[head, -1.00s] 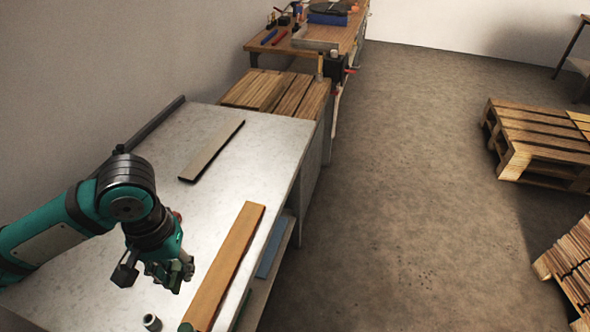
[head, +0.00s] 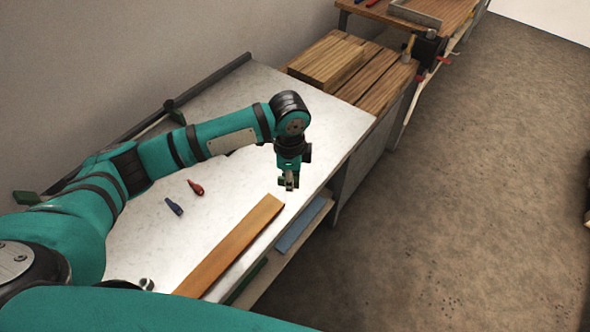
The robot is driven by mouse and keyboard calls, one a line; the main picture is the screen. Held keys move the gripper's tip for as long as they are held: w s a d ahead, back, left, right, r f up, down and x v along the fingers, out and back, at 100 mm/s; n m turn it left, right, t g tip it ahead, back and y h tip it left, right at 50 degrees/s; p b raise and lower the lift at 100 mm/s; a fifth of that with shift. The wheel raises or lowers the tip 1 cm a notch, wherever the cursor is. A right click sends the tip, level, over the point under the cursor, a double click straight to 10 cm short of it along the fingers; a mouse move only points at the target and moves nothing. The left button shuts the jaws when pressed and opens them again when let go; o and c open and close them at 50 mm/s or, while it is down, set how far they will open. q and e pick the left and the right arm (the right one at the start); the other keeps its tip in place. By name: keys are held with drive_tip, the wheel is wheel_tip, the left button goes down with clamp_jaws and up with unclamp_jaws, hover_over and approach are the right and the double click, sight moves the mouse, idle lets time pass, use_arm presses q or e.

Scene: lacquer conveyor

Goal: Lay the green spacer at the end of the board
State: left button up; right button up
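The brown board (head: 232,246) lies lengthwise near the front edge of the pale worktable, its far end in view and its near end hidden behind my own teal body parts. My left gripper (head: 289,184) points down just beyond and above the board's far end. A small dark green piece, which looks like the green spacer (head: 282,182), shows at its fingertips; the fingers seem shut on it, though it is very small here. I cannot tell whether it touches the table. My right gripper is not in view.
A red tool (head: 195,187) and a blue tool (head: 174,207) lie on the worktable (head: 130,248) left of the board. A small metal cylinder (head: 147,284) stands near the front. A wooden-topped stand (head: 370,82) adjoins the far end. A blue strip (head: 296,232) lies on the lower shelf.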

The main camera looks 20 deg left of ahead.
sight(295, 197)
use_arm(q)
drive_tip(key=w+f+m, duration=0.1)
drive_tip(key=m, duration=0.1)
drive_tip(key=f+m+p, duration=0.1)
drive_tip(key=m, duration=0.1)
drive_tip(key=w+f+m+p, duration=0.1)
drive_tip(key=m, duration=0.1)
drive_tip(key=shift+w+d+f, duration=0.15)
drive_tip(key=shift+w+d, duration=0.1)
drive_tip(key=shift+w, duration=0.1)
drive_tip(key=shift+p, duration=0.45)
wheel_tip(295, 197, down, 2)
drive_tip(key=shift+f+b, duration=0.1)
drive_tip(key=shift+b, duration=0.6)
drive_tip(key=shift+f+b, duration=0.7)
drive_tip(key=shift+f, duration=0.6)
drive_tip(key=shift+f+b, duration=0.35)
drive_tip(key=shift+f, duration=0.45)
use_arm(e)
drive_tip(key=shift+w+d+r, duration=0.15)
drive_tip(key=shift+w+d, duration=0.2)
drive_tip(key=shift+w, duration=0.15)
